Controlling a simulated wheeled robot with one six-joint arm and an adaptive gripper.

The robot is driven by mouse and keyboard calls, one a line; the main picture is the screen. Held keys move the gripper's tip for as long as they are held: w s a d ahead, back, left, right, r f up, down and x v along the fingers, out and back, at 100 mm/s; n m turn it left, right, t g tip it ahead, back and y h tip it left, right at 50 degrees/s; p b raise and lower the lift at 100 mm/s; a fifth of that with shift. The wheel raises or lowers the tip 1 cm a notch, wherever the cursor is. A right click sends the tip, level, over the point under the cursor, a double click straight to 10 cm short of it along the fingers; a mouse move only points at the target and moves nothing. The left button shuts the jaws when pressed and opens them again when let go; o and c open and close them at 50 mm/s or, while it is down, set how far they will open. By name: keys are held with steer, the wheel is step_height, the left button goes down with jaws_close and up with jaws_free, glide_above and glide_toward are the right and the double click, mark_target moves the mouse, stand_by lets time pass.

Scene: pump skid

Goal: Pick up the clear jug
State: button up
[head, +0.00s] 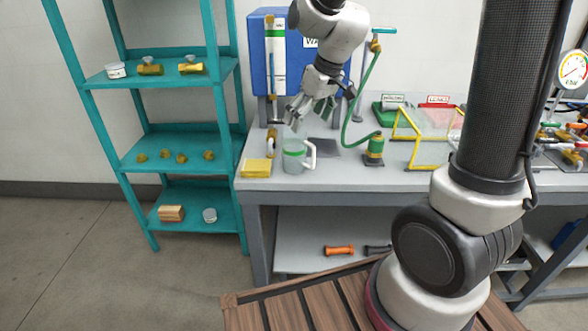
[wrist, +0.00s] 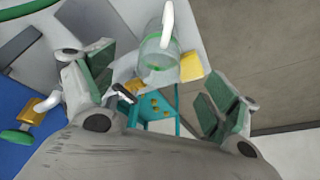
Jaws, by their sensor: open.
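The clear jug (head: 294,156) stands upright on the grey bench near its front left edge. It has a green band and a white handle on its right side. In the wrist view the clear jug (wrist: 160,55) shows at the top, beyond the space between the fingers. My gripper (head: 300,112) is above the jug, tilted down, and apart from it. In the wrist view my gripper (wrist: 158,95) has its fingers wide apart, with nothing held between them.
A yellow sponge-like block (head: 256,168) lies left of the jug. A brass-ended fitting (head: 271,142) is close behind it. A green hose on a brass base (head: 374,150) stands to the right. A teal shelf (head: 180,149) is left of the bench (head: 330,178).

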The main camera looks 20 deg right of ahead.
mark_target(300, 154)
steer(key=shift+w+a+r+t, duration=0.15)
steer(key=shift+a+r+t, duration=0.05)
steer(key=shift+r+t, duration=0.1)
steer(key=shift+w+a+f+n, duration=0.1)
steer(key=shift+w+n, duration=0.3)
steer(key=shift+n, duration=0.1)
steer(key=x, duration=0.7)
steer(key=shift+a+f, duration=0.2)
steer(key=shift+a, duration=0.1)
steer(key=shift+w, duration=0.1)
steer(key=c, duration=1.3)
